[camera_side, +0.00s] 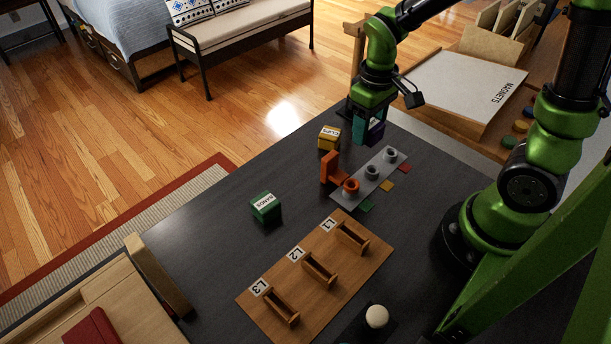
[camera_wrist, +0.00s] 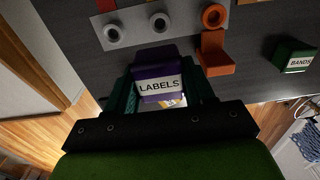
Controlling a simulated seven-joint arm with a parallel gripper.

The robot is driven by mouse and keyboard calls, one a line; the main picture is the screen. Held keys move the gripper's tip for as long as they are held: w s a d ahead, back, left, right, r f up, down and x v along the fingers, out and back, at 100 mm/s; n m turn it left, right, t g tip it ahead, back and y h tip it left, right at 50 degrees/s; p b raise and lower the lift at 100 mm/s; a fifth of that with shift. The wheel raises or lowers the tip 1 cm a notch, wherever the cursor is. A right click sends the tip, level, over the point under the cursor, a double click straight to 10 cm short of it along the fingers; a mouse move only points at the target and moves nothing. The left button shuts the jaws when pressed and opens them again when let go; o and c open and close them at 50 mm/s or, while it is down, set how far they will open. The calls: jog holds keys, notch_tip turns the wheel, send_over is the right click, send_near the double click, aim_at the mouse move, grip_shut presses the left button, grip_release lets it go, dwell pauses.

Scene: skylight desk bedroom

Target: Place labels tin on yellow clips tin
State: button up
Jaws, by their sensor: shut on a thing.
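The labels tin is purple with a white LABELS label; it shows in the wrist view (camera_wrist: 158,72) and in the side view (camera_side: 377,133). My gripper (camera_side: 366,134) is shut on it, one teal finger on each side in the wrist view (camera_wrist: 162,88). The yellow clips tin (camera_side: 329,138) sits on the dark desk near its far edge, left of the held tin and apart from it in the side view. In the wrist view, a small part of a pale label and yellow shows below the held tin; the rest is hidden.
An orange hook-shaped piece (camera_side: 329,168) stands beside a grey strip (camera_side: 376,165) with round posts. A green BANDS tin (camera_side: 266,207) sits further left. A wooden board (camera_side: 321,279) with slots L1, L2 and L3 lies nearer. Desk between the tins is clear.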

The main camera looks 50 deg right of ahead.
send_over(329, 131)
jog(key=shift+s+f, duration=0.4)
jog(key=shift+f, duration=0.1)
jog(key=shift+w+f, duration=0.2)
jog(key=shift+f, duration=0.7)
jog(key=shift+w+f, duration=0.2)
jog(key=shift+f, duration=0.65)
jog(key=shift+f, duration=0.1)
jog(key=o, duration=1)
jog(key=shift+f, duration=0.1)
jog(key=shift+o, duration=0.2)
